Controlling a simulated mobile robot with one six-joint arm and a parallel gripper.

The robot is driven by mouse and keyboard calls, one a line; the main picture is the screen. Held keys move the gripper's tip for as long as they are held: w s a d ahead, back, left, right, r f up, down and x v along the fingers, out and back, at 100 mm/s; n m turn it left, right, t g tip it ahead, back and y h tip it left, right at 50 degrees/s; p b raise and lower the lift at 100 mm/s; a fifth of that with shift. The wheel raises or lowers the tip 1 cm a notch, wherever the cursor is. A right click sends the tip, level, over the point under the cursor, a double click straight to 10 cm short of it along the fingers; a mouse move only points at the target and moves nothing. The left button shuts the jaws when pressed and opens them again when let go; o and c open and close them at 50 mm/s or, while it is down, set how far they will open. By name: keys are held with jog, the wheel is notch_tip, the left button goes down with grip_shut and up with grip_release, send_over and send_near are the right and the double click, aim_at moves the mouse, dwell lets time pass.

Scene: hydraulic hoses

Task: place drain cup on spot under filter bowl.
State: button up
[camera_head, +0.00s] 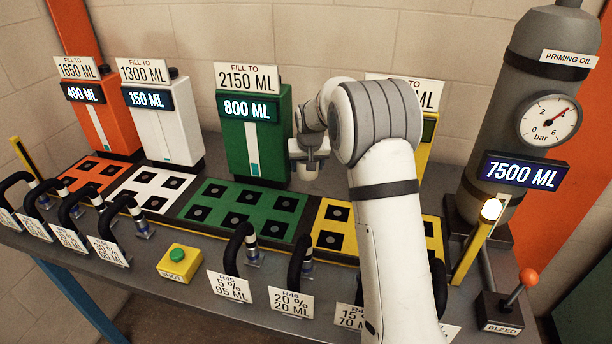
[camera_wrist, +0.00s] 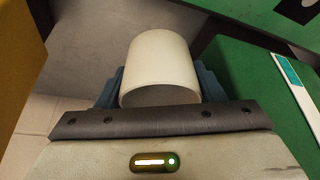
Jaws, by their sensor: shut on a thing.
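The drain cup, a plain white cylinder (camera_wrist: 160,62), shows in the wrist view between the blue-grey fingers of my gripper (camera_wrist: 160,84). The fingers are shut on it from both sides. In the head view my gripper (camera_head: 308,158) is beside the right side of the green unit (camera_head: 252,135), above the table's back part. I cannot pick out a filter bowl or a marked spot under one in either view.
In the wrist view a green block (camera_wrist: 255,85) stands close on the right and a yellow one (camera_wrist: 14,60) on the left. My arm hides much of the yellow unit (camera_head: 430,128). A grey oil tank (camera_head: 500,120) stands at right. Hoses with tags line the front edge.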

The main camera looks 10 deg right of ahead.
jog(key=x, duration=0.2)
jog(key=shift+w+d+f+p, duration=0.2)
jog(key=shift+f+p, duration=0.15)
notch_tip(320, 180, down, 3)
jog(key=shift+f+p, duration=0.15)
jog(key=shift+p, duration=0.3)
jog(key=shift+w+d+f+p, duration=0.1)
jog(key=shift+w+f+p, duration=0.2)
jog(key=shift+f, duration=0.25)
jog(key=shift+s+f, duration=0.1)
jog(key=o, duration=0.8)
